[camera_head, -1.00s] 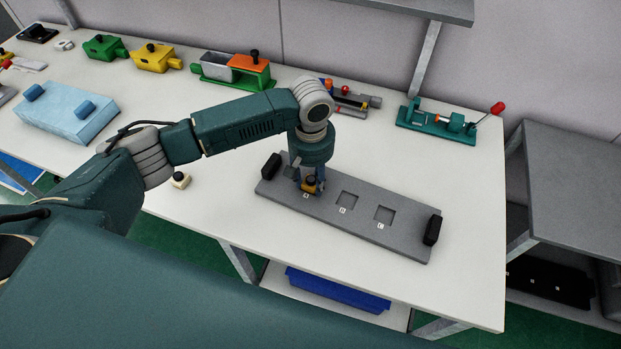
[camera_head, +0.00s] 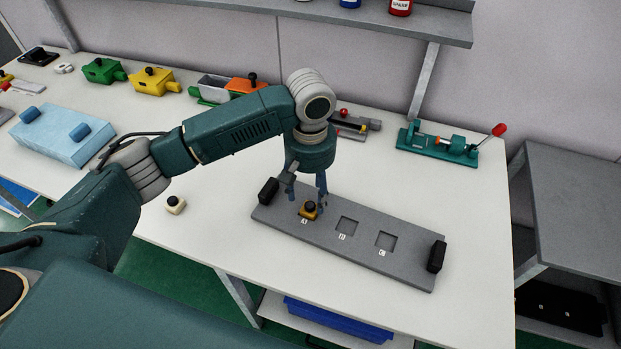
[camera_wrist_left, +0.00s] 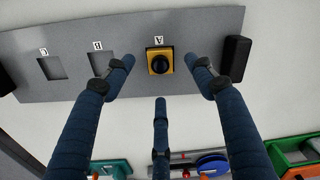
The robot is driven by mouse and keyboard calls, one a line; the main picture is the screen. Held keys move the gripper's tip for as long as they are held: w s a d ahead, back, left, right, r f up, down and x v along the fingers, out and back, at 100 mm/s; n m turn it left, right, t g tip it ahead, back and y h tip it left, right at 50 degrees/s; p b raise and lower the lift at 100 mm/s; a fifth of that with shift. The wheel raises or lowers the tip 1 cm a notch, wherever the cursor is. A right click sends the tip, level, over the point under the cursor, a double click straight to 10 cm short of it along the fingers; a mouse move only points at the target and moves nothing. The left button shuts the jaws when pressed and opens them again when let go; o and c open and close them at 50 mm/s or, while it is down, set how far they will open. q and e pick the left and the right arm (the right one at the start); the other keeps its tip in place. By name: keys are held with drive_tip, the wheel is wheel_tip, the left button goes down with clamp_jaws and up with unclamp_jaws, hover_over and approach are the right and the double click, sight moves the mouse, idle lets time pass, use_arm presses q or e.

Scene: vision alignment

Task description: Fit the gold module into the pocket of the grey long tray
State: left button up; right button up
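The gold module (camera_head: 309,210), with a black knob on top, sits at the pocket marked A of the grey long tray (camera_head: 325,231). It also shows in the left wrist view (camera_wrist_left: 160,61), lying square by the label A. Whether it is fully seated I cannot tell. Pockets B (camera_head: 347,226) and C (camera_head: 385,241) are empty. My left gripper (camera_head: 308,192) is above the module; in the left wrist view its fingers (camera_wrist_left: 160,85) are spread wide, apart from the module and holding nothing. My right gripper is not in view.
Black handles (camera_head: 268,191) and (camera_head: 436,256) stand at the tray's ends. A cream block with a black knob (camera_head: 175,205) lies left of the tray. A teal fixture with a red-tipped lever (camera_head: 438,144) and a light blue box (camera_head: 62,135) stand farther back.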

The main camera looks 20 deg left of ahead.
sight(310, 205)
use_arm(q)
wheel_tip(310, 205, up, 6)
drive_tip(key=shift+r+b, duration=0.25)
drive_tip(key=shift+b, duration=0.2)
